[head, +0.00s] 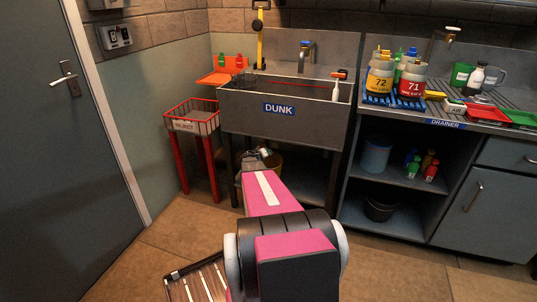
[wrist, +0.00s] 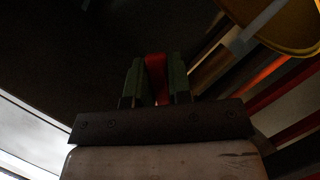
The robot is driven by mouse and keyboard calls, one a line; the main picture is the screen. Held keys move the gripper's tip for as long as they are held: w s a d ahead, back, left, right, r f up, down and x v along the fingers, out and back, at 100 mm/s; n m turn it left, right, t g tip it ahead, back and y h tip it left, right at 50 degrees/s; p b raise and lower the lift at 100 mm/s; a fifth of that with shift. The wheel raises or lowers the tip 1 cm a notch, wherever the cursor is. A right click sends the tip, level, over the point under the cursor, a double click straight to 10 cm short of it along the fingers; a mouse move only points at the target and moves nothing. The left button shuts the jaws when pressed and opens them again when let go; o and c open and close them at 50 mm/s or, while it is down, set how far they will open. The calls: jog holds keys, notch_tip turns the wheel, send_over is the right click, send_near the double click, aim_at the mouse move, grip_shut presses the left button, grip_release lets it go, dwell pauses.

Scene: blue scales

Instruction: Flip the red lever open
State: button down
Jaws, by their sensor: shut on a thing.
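The red lever (wrist: 155,68) shows in the wrist view as a short red piece between two dark green fingers. My gripper (wrist: 155,78) is shut on it, with one finger against each side. The lever's far end and its mounting are lost in shadow. In the head view my pink arm reaches under the DUNK sink (head: 240,118), and the wrist shows at the sink's lower front. The fingers and the lever cannot be seen there.
A yellowish bucket (head: 275,166) stands under the sink, close beside my wrist. Its rim (wrist: 270,42) shows at the upper right of the wrist view. A red-legged basket stand (head: 185,165) is left of the sink. Open shelves (head: 400,180) are to the right.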

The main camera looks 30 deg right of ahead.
jog(key=shift+w+a+f+m, duration=0.1)
jog(key=shift+f+m, duration=0.05)
jog(key=shift+m, duration=0.15)
dwell(0.4)
jog(key=c, duration=1)
grip_release()
jog(key=shift+c, duration=0.2)
